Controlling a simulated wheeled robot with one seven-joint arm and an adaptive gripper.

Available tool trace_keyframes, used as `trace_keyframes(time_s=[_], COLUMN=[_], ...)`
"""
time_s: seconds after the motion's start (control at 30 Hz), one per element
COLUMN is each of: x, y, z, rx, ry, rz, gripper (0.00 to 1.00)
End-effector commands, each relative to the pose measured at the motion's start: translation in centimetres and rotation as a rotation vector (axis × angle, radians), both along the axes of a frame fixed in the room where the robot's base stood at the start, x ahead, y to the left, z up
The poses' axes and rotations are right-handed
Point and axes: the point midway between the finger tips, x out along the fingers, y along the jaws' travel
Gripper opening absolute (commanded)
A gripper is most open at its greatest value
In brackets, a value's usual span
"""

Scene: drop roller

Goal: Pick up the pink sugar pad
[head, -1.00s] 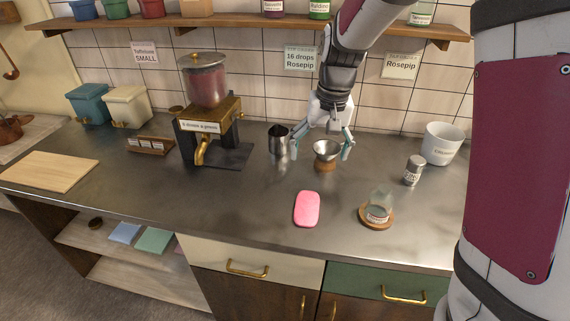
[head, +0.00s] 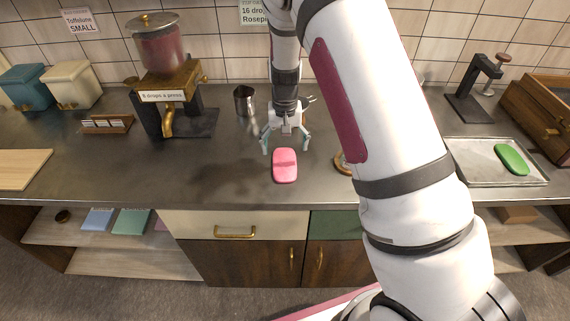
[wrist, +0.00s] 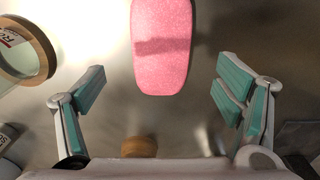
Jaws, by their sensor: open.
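The pink sugar pad (head: 285,172) lies flat on the dark metal counter, near its front edge. It is a rounded pink slab with a darker band across it, and it also shows at the top middle of the wrist view (wrist: 162,70). My gripper (head: 286,146) is open above the counter, just behind the pad in the head view. In the wrist view my gripper's teal-padded fingers (wrist: 160,95) are spread wider than the pad, one to each side of its near end. The fingers look apart from the pad.
A brass dispenser (head: 165,80) and a metal cup (head: 245,100) stand behind to the left. A round wooden-rimmed glass item (wrist: 22,50) lies left in the wrist view. A tray (head: 478,172) with a green pad (head: 511,159) is at the right. Counter left of the pink pad is clear.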

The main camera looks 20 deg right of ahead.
Motion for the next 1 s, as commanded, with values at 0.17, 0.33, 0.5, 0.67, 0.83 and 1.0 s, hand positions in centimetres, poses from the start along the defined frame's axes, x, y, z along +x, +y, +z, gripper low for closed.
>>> trace_keyframes(time_s=[0.17, 0.33, 0.5, 0.67, 0.83, 1.0], x=[-0.1, -0.4, -0.3, -0.2, -0.2, -0.2], y=[0.0, 0.1, 0.2, 0.2, 0.2, 0.2], z=[-0.9, -3.0, -5.1, -5.6, -5.6, -5.6], rx=[0.001, 0.000, 0.001, 0.001, 0.001, 0.001], ry=[0.002, 0.003, 0.002, 0.000, 0.000, 0.000], rz=[0.000, 0.000, 0.001, 0.000, 0.000, 0.000], gripper=[0.85, 0.85, 0.85, 0.85, 0.85, 0.46])
